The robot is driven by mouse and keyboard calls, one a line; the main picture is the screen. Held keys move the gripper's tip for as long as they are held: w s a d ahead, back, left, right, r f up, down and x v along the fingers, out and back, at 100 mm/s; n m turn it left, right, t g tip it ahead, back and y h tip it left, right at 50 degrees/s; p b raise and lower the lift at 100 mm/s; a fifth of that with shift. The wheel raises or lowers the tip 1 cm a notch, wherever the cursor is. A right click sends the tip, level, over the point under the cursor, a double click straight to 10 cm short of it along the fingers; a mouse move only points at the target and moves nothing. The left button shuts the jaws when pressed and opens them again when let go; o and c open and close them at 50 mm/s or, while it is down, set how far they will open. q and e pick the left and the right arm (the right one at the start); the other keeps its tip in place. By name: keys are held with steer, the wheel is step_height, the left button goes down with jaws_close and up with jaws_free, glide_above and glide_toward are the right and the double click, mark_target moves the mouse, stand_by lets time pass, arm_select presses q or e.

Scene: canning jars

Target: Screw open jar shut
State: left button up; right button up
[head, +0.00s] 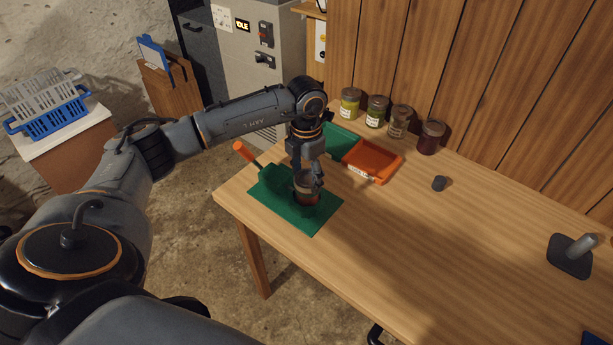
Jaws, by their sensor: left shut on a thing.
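A jar (305,199) with dark red contents stands upright in a green holder (272,182) on a green mat (311,222), near the table's left end. My left gripper (308,184) points down over this jar. Its fingers are shut around the top of the jar, on what looks like its lid. The fingers hide most of the lid, so I cannot tell how it sits on the rim. My right gripper is not in view.
An orange handle (245,152) sticks up from the holder. A green tray (338,141) and an orange tray (373,161) lie behind. Several closed jars, one dark red (430,137), line the wall.

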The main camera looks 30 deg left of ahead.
arm_select(q)
steer(key=shift+m+b, duration=0.3)
steer(key=shift+m, duration=0.7)
steer(key=shift+r+m, duration=0.1)
steer(key=shift+m, duration=0.2)
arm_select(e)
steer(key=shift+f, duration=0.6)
arm_select(q)
steer(key=shift+w+a+m+b, duration=0.1)
steer(key=shift+m+b, duration=0.4)
steer(key=shift+m, duration=0.2)
steer(key=shift+m+b, duration=0.3)
steer(key=shift+m, duration=1.2)
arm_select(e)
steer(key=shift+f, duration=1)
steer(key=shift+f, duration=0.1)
